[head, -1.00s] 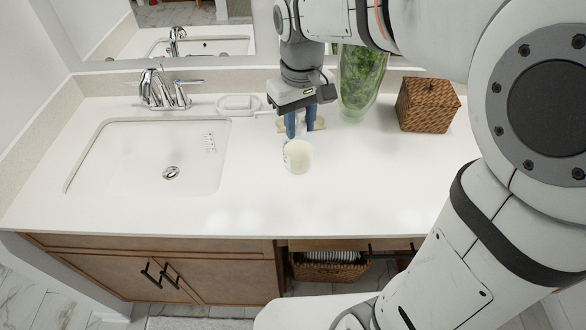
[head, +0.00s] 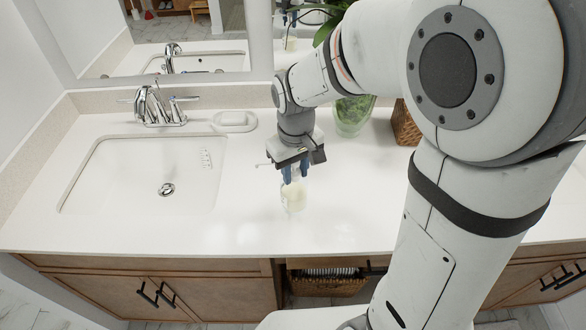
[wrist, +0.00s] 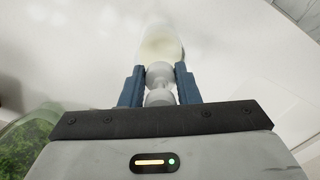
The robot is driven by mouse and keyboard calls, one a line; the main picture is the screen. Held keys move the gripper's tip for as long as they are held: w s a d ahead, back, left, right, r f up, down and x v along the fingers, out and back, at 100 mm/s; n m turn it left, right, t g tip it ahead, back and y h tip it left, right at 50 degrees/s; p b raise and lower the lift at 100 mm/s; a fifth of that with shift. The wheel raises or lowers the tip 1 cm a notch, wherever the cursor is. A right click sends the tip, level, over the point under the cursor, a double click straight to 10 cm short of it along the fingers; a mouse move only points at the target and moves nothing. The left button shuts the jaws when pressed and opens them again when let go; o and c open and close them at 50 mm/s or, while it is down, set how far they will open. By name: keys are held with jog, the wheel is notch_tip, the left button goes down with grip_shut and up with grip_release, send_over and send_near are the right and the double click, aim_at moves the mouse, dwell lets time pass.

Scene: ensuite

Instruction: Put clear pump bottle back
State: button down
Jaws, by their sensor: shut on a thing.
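The clear pump bottle (head: 293,195) with pale cream contents is at the middle of the white counter, right of the sink. My gripper (head: 293,171) is above it, fingers pointing down and shut on its pump top. In the wrist view the blue fingers of my gripper (wrist: 159,88) stand on both sides of the white pump neck, and the bottle (wrist: 160,45) extends beyond them. The bottle looks roughly upright. I cannot tell whether its base touches the counter.
The sink (head: 145,175) with a chrome faucet (head: 158,107) is at the left. A soap dish (head: 234,121) lies behind. A glass vase with greenery (head: 352,113) and a wicker box (head: 405,125) stand at the back right. The front counter is clear.

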jog(key=c, duration=1.5)
grip_release()
jog(key=shift+f, duration=0.15)
jog(key=shift+c, duration=0.2)
jog(key=o, duration=0.5)
jog(key=shift+c, duration=0.2)
notch_tip(320, 180, up, 12)
jog(key=shift+s+r, duration=0.15)
jog(key=shift+r, duration=0.05)
jog(key=s+d+f+m+t, duration=0.1)
jog(key=s+d+f+m, duration=0.1)
jog(key=s+d, duration=0.4)
jog(key=s+d+f+m+t, duration=0.1)
jog(key=s+d+f+m, duration=0.1)
jog(key=s+d, duration=0.4)
jog(key=shift+f+m+t, duration=0.25)
jog(key=shift+m+t, duration=0.15)
jog(key=shift+m, duration=0.3)
